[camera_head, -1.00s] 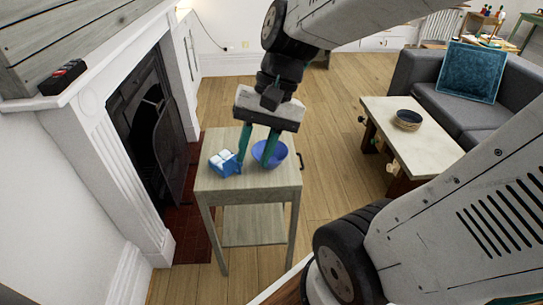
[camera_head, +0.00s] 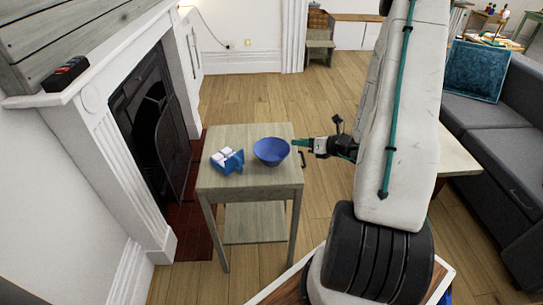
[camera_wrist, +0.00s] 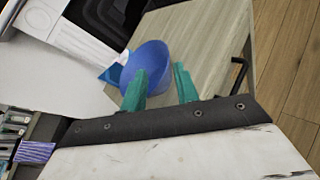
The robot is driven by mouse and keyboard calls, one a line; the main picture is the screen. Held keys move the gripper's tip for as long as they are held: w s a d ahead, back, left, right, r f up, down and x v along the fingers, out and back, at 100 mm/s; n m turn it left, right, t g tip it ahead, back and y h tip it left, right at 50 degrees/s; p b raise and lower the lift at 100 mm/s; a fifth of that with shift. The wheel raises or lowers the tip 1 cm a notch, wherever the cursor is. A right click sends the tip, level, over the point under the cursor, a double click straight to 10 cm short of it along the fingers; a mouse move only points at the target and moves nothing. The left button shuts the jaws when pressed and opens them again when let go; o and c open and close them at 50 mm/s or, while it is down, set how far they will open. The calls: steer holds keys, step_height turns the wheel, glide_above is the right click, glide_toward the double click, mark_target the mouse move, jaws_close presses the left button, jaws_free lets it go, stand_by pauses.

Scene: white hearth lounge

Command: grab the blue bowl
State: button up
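The blue bowl (camera_head: 271,151) stands upright on the small wooden side table (camera_head: 250,185), near its right edge. It also shows in the wrist view (camera_wrist: 150,60), just beyond the fingertips. My gripper (camera_head: 300,143) is to the right of the bowl in the head view, with its teal fingers pointing left at the rim. In the wrist view my gripper (camera_wrist: 160,85) has its two fingers apart with nothing held between them. The left finger overlaps the bowl in that view; I cannot tell whether it touches.
A blue holder with white contents (camera_head: 227,160) sits left of the bowl on the table. The fireplace (camera_head: 150,120) is close on the left. A pale coffee table (camera_head: 455,155) and grey sofa (camera_head: 500,130) are on the right. The floor behind the side table is clear.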

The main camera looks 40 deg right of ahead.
mark_target(272, 155)
steer(key=x, duration=0.5)
steer(key=f+x, duration=0.1)
steer(key=x, duration=0.1)
steer(key=shift+w+d+f, duration=0.1)
steer(key=shift+w+d, duration=0.1)
jaws_close()
